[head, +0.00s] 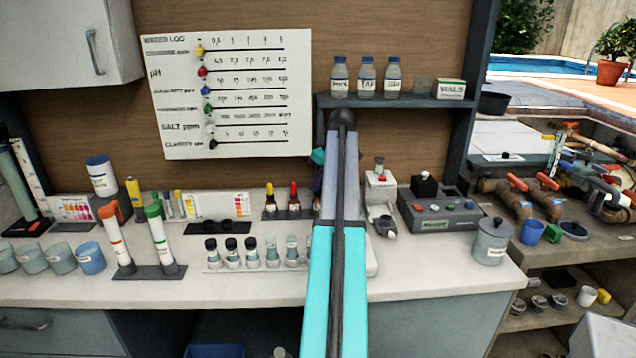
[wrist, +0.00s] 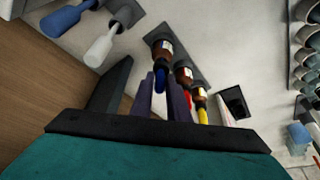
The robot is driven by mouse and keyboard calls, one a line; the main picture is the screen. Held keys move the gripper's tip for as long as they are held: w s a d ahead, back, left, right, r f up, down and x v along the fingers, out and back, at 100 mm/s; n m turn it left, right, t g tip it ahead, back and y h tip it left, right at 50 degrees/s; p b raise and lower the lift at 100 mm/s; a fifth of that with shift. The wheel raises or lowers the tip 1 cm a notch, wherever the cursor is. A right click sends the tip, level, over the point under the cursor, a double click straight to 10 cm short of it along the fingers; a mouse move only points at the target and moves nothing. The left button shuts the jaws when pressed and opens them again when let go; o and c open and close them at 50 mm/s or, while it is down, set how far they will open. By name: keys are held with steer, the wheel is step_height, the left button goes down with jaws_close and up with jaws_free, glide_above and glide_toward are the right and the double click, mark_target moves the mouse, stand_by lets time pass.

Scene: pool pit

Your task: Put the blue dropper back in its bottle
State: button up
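My gripper (wrist: 162,85) has its two dark fingers close together on either side of the blue dropper (wrist: 160,77) in the wrist view. They appear shut on its bulb. The dropper lines up with the neck of a brown bottle (wrist: 161,46) with a pale label. Whether its tip is inside the neck is hidden. Beside it stand a brown bottle with a red dropper (wrist: 187,97) and one with a yellow dropper (wrist: 202,115). In the head view my arm covers the gripper and the blue dropper's bottle; the red (head: 294,196) and yellow (head: 270,198) droppers' bottles show.
A grey control box (head: 440,208) and a small white device (head: 380,190) stand to the right. A shelf (head: 400,102) with bottles is above. A colour chart (head: 220,207) stands to the left.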

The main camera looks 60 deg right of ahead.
steer(key=shift+f, duration=0.5)
stand_by(0.7)
steer(key=o, duration=0.7)
steer(key=shift+r, duration=0.1)
steer(key=shift+r+p, duration=1.95)
steer(key=shift+r, duration=1.5)
steer(key=shift+r, duration=0.1)
